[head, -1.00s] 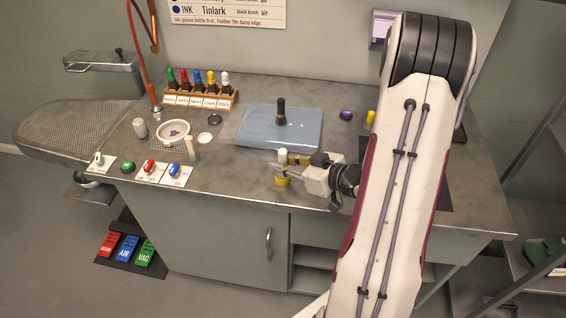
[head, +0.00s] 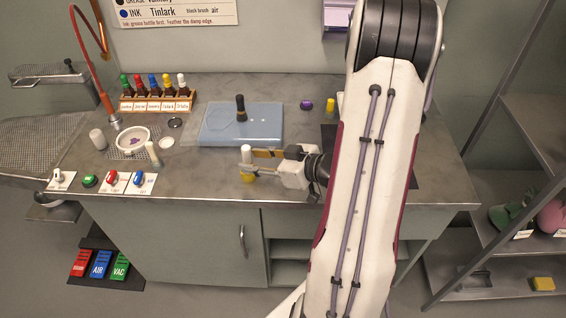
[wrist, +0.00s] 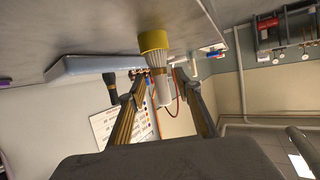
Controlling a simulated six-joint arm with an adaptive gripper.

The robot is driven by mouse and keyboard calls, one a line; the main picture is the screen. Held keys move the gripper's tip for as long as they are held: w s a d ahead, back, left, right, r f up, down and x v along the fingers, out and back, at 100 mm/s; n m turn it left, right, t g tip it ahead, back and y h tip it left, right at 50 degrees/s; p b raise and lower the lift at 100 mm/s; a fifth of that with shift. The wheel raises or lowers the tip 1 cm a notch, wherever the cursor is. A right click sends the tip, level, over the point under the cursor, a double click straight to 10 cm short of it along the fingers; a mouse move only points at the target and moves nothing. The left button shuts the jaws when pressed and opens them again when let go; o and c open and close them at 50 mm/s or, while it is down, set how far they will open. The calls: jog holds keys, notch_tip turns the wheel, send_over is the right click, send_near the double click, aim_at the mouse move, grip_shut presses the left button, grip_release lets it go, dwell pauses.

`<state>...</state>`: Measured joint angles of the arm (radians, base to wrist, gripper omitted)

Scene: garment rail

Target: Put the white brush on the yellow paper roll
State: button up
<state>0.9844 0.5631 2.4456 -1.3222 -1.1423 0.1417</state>
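The white brush (head: 246,154) stands upright near the front edge of the worktop, with its lower end at the yellow paper roll (head: 247,178). In the wrist view the picture is turned over: the white brush (wrist: 160,92) has its pale bristle end against the yellow roll (wrist: 154,40). My gripper (head: 250,161) reaches in from the right at the brush. Its fingers are spread; in the wrist view my gripper (wrist: 159,80) has one finger on each side of the brush, with apparent gaps. The exact contact between bristles and roll is partly hidden.
A blue pad (head: 225,133) with a dark upright brush (head: 240,107) lies behind. A bottle rack (head: 155,105), a white bowl (head: 132,142) and a pale cylinder (head: 153,154) stand left. Switches (head: 117,181) line the front left edge. The worktop front is clear between switches and roll.

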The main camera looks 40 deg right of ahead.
jog(key=v, duration=0.9)
dwell(0.8)
jog(key=w+d+r+g+h, duration=0.2)
jog(key=w+d+r+h, duration=0.2)
jog(key=w+r+h, duration=0.15)
jog(key=s+a+r+m+g+h, duration=0.1)
jog(key=a+r+m+g+h, duration=0.1)
jog(key=a+r+h, duration=0.3)
jog(key=s+a+r+g+y, duration=0.1)
jog(key=s+a+y, duration=0.2)
jog(key=s+a, duration=0.5)
jog(key=s+a+r+m+g+y, duration=0.1)
jog(key=s+a+r+g+y, duration=0.1)
jog(key=s+a, duration=0.5)
jog(key=a+y, duration=0.1)
jog(key=a, duration=0.5)
jog(key=shift+s+a+r+y, duration=0.3)
jog(key=shift+s+y, duration=0.05)
jog(key=shift+s, duration=0.05)
